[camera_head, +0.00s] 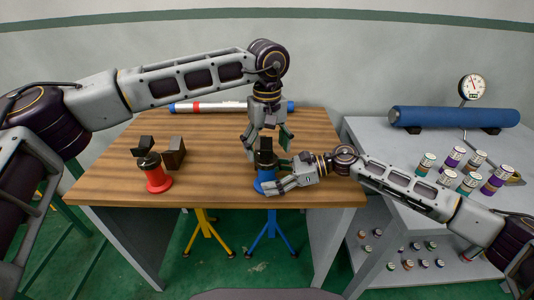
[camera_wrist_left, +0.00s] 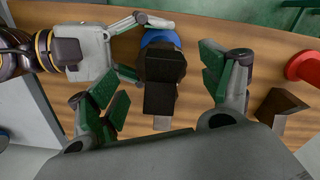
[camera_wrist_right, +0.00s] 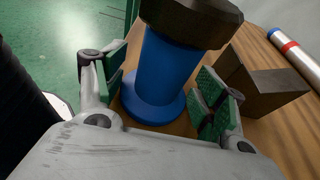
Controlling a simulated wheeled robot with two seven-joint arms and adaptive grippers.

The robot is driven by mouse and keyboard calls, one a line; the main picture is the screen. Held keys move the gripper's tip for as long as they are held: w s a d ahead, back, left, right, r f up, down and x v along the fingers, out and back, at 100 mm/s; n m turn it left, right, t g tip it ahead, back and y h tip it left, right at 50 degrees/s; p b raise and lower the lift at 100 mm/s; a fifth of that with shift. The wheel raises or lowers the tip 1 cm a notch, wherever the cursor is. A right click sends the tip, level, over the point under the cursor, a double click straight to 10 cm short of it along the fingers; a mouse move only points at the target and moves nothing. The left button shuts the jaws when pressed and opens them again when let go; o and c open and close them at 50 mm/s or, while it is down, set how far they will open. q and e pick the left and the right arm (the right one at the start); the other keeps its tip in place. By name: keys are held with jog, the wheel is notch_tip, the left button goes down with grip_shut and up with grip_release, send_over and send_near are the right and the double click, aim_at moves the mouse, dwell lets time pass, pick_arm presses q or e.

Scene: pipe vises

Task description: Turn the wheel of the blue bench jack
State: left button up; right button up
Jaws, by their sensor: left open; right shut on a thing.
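The blue bench jack (camera_head: 264,182) stands near the front edge of the wooden bench. It has a blue column (camera_wrist_right: 163,80) on a round flange, a dark many-sided collar (camera_wrist_right: 192,18) and black blocks on top (camera_wrist_left: 165,75). My right gripper (camera_head: 276,177) comes from the right and is shut on the blue column low down, a pad on each side in the right wrist view. My left gripper (camera_head: 268,143) is open above the jack, pointing down. Its fingers stand apart on either side of the black top in the left wrist view. I cannot make out a separate wheel.
A red jack (camera_head: 157,180) with black blocks stands to the left on the bench. A white pipe (camera_head: 215,107) with red and blue bands lies at the back. A grey bench at right holds a blue cylinder (camera_head: 455,120), a gauge (camera_head: 473,87) and several cans.

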pick_arm(q)
jog(key=shift+r, duration=4.35)
jog(key=shift+f, duration=0.1)
